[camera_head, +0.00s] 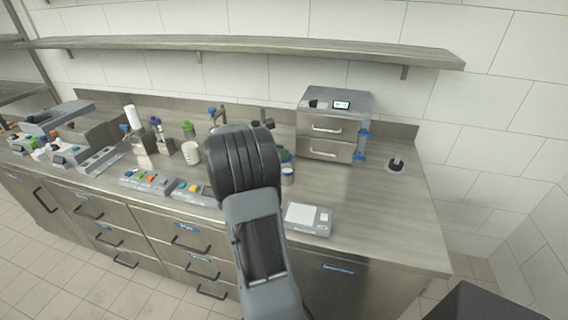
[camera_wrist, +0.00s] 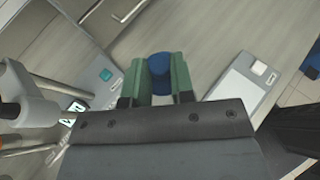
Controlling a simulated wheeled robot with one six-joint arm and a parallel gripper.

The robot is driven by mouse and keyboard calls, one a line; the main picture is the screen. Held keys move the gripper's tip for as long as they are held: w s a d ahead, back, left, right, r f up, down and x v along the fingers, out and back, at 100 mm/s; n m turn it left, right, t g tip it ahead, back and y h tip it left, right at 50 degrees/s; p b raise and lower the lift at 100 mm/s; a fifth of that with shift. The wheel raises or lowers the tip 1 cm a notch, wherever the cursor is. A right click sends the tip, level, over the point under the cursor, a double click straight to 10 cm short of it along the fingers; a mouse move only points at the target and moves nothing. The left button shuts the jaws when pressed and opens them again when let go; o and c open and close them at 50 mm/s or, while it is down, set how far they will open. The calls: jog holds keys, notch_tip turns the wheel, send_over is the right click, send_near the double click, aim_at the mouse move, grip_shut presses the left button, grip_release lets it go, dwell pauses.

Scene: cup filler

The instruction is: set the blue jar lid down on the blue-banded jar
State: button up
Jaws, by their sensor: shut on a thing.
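My gripper (camera_wrist: 161,62) is shut on the blue jar lid (camera_wrist: 159,72) in the wrist view, with one green finger on each side of it. I cannot make out the jar in the wrist view, so the gap between lid and jar cannot be told.
A flat scale (camera_head: 306,217) lies right of my arm, near the counter's front edge. A grey drawer unit (camera_head: 333,122) stands behind. A white cup (camera_head: 190,152) and button panels (camera_head: 148,183) are to the left.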

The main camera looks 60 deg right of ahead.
jog(key=d+f, duration=0.2)
jog(key=w+d+f, duration=0.1)
jog(key=d, duration=0.1)
jog(key=w+d+f, duration=0.1)
jog(key=d+f, duration=0.1)
jog(key=shift+w+f+p, duration=0.25)
jog(key=shift+f+p, duration=0.1)
jog(key=shift+p, duration=0.05)
jog(key=shift+w+d+f+p, duration=0.15)
jog(key=shift+d+f+p, duration=0.1)
jog(key=shift+f, duration=0.85)
jog(key=shift+w+d+f+p, duration=0.1)
jog(key=shift+d+f+p, duration=0.1)
jog(key=shift+f, duration=0.9)
jog(key=shift+f, duration=0.1)
jog(key=o, duration=0.9)
